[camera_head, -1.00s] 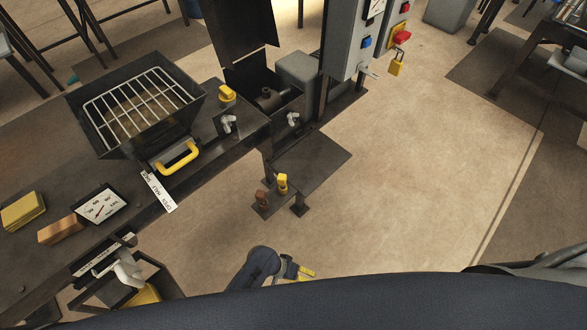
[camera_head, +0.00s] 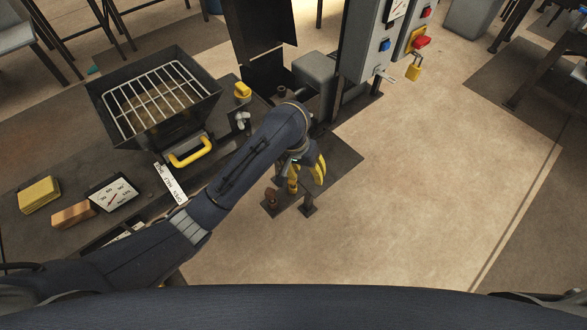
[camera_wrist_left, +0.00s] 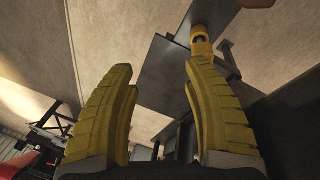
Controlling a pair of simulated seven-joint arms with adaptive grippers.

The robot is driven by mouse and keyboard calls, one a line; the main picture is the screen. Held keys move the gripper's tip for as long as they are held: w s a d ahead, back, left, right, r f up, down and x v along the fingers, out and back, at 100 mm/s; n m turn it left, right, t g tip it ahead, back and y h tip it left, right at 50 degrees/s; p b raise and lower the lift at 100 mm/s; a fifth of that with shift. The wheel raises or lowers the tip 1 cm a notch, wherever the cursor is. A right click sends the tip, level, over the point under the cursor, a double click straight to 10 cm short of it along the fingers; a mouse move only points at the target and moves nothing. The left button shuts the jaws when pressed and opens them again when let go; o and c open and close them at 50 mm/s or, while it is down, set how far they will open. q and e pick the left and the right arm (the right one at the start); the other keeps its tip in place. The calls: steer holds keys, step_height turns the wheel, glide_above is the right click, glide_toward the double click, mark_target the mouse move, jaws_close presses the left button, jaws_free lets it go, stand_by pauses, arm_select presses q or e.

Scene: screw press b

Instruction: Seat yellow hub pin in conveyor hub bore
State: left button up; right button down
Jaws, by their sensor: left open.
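The yellow hub pin (camera_wrist_left: 201,38) stands on a small dark stand (camera_wrist_left: 165,62) and shows just beyond the right fingertip in the left wrist view. In the head view its place (camera_head: 293,186) is partly covered by my left gripper (camera_head: 306,170). That gripper is open and empty, with its yellow fingers spread above and beside the stand; the wrist view shows them too (camera_wrist_left: 160,68). The pin is not between the fingers. A dark round hub (camera_head: 281,91), seemingly the conveyor hub, sits behind my left forearm; its bore is not clear. My right gripper is out of view.
A brown peg (camera_head: 271,197) stands beside the pin. The workbench holds a gauge (camera_head: 112,193), a wire-rack bin (camera_head: 155,95) and a yellow handle (camera_head: 191,151). A grey control post (camera_head: 365,40) rises behind. The floor to the right is clear.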

mark_target(292, 183)
arm_select(q)
steer(key=shift+w+a+r+n+t+y, duration=0.15)
steer(key=shift+a+r+t+y, duration=0.2)
steer(key=shift+a, duration=0.4)
steer(key=shift+w+a+n+t+y, duration=0.1)
steer(key=shift+a+n+y, duration=0.1)
steer(key=shift+a+y, duration=0.4)
steer(key=shift+w+a+r+n+t+y, duration=0.15)
steer(key=shift+a+r+t+y, duration=0.1)
steer(key=shift+a, duration=0.65)
steer(key=shift+d+f, duration=0.2)
steer(key=shift+f, duration=0.3)
steer(key=shift+a+f, duration=0.15)
steer(key=shift+f, duration=0.65)
steer(key=shift+a+f, duration=0.1)
steer(key=shift+f, duration=0.1)
steer(key=shift+w+f, duration=0.2)
steer(key=shift+f, duration=0.95)
steer(key=shift+w+f, duration=0.2)
steer(key=shift+f, duration=0.9)
steer(key=shift+c, duration=0.4)
jaws_close()
